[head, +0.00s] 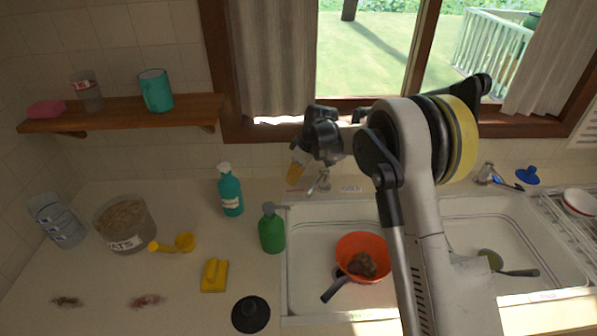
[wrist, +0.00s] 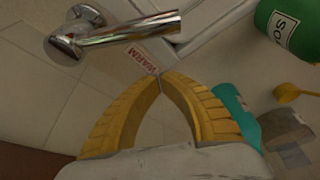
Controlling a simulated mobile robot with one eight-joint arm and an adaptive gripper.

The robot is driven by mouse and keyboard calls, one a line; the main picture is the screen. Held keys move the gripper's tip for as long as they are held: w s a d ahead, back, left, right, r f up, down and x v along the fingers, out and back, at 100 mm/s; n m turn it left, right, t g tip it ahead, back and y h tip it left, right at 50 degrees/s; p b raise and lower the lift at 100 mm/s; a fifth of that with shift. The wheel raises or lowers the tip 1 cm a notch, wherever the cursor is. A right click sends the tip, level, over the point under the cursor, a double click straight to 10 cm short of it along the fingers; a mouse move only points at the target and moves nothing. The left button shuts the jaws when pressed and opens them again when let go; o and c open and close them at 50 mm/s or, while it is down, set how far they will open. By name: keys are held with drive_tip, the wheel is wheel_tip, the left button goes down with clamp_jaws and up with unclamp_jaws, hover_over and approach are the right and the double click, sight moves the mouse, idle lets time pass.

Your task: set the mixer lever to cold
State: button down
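The chrome mixer (head: 318,184) stands behind the left sink basin, small and partly hidden by my gripper in the head view. In the wrist view its chrome body and a long chrome bar (wrist: 130,29) show at the upper left; I cannot tell for sure which part is the lever. A label reading WARM (wrist: 145,60) in red lies beside the bar. Another small label (head: 351,189) sits right of the mixer, too small to read. My gripper (wrist: 160,76) has its yellow fingertips together, with nothing between them, just below the WARM label in the picture and apart from the chrome bar.
A green soap bottle (head: 272,232) and a teal bottle (head: 231,194) stand left of the mixer. An orange bowl (head: 362,256) with a brown item lies in the left basin. The window sill (head: 265,130) is behind my gripper. My arm covers the middle of the sink.

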sight(317, 182)
drive_tip(key=shift+s+d+f+b, duration=0.2)
drive_tip(key=shift+s+d, duration=0.3)
drive_tip(key=shift+d, duration=0.35)
drive_tip(key=shift+s+d+f+b, duration=0.15)
drive_tip(key=shift+s+d, duration=0.3)
drive_tip(key=shift+d, duration=0.35)
drive_tip(key=shift+r, duration=0.1)
drive_tip(key=shift+d, duration=0.1)
